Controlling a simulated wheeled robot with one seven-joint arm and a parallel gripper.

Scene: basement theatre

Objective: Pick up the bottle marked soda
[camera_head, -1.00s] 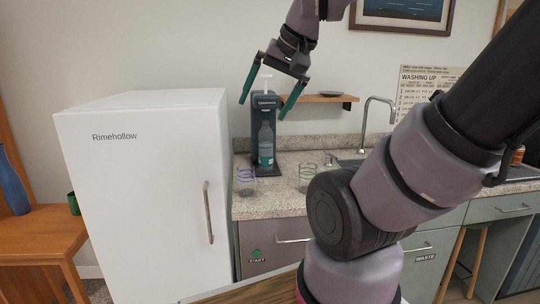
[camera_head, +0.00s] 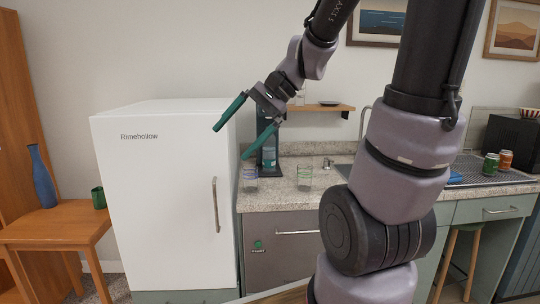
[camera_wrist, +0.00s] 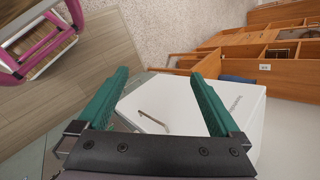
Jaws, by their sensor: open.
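A dark drink dispenser (camera_head: 280,145) stands on the counter right of the fridge. A bottle (camera_head: 269,158) sits in it, partly hidden by my gripper; no soda marking is readable. A tall blue bottle (camera_head: 42,178) stands on the wooden table at far left; I see no writing on it. My gripper (camera_head: 231,142) is open and empty, its green fingers pointing down-left across the fridge's upper right side. In the wrist view nothing is between the fingers (camera_wrist: 159,73), and no soda bottle shows.
A white fridge (camera_head: 165,200) fills the left middle; it also shows beyond my fingers in the wrist view (camera_wrist: 185,112). Two glasses (camera_head: 250,172) (camera_head: 304,177) stand at the counter's front. A green cup (camera_head: 98,197) is on the left table. Cans (camera_head: 490,166) stand at right.

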